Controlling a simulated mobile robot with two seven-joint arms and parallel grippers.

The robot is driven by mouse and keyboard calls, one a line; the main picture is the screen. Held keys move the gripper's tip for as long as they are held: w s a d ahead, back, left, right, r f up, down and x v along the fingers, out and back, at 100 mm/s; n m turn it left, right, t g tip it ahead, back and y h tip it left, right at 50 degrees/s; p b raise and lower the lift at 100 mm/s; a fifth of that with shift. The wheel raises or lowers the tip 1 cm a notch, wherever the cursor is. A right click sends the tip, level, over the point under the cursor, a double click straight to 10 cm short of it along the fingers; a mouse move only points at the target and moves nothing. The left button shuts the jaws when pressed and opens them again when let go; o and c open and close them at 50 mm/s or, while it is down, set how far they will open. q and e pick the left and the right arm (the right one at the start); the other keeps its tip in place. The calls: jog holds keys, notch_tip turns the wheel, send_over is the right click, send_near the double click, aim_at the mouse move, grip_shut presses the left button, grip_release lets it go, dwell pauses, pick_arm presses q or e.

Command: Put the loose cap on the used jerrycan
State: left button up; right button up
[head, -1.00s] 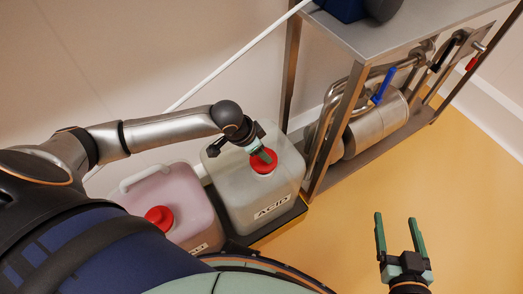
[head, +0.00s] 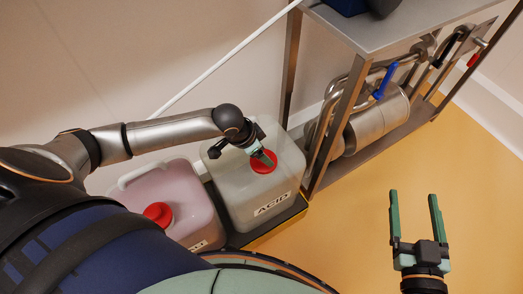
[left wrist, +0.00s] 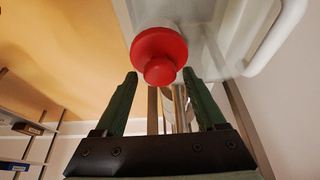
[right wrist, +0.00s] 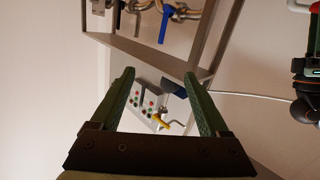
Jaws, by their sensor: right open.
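A grey translucent jerrycan (head: 240,195) labelled ACID stands by the rack, with a red cap (head: 262,168) at its mouth. A pinkish jerrycan (head: 185,200) stands to its left with its own red cap (head: 158,214); its label is partly hidden. My left gripper (head: 266,157) is at the ACID can's cap. In the left wrist view its fingers are apart, with the red cap (left wrist: 159,52) and its knob just beyond the tips. I cannot tell whether they touch it. My right gripper (head: 413,195) is open and empty over the yellow floor.
A steel rack (head: 345,110) with piping and a blue-handled valve (head: 384,82) stands right of the cans. The cans stand on a dark, low platform (head: 268,226). The yellow floor (head: 470,170) at the right is clear. A control panel (right wrist: 143,103) shows in the right wrist view.

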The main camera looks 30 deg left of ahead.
aim_at(257, 163)
pick_arm(q)
jog(key=shift+o, duration=0.6)
jog(key=shift+r, duration=0.15)
jog(key=shift+s+a+r, duration=0.1)
jog(key=shift+r, duration=0.15)
jog(key=p+v, duration=0.1)
jog(key=v, duration=0.2)
jog(key=shift+r+p, duration=0.15)
jog(key=shift+p, duration=0.25)
jog(key=p+v, duration=0.3)
jog(key=v, duration=0.5)
jog(key=shift+r, duration=0.2)
pick_arm(e)
jog(key=s+f+m+g, duration=0.1)
jog(key=s+f+g, duration=0.2)
jog(key=f, duration=0.4)
jog(key=s+f+m+g+h, duration=0.1)
jog(key=s+f+g, duration=0.3)
jog(key=f, duration=0.2)
jog(key=shift+s+a+f, duration=0.25)
jog(key=shift+s+f, duration=0.1)
pick_arm(q)
jog(key=shift+s, duration=0.15)
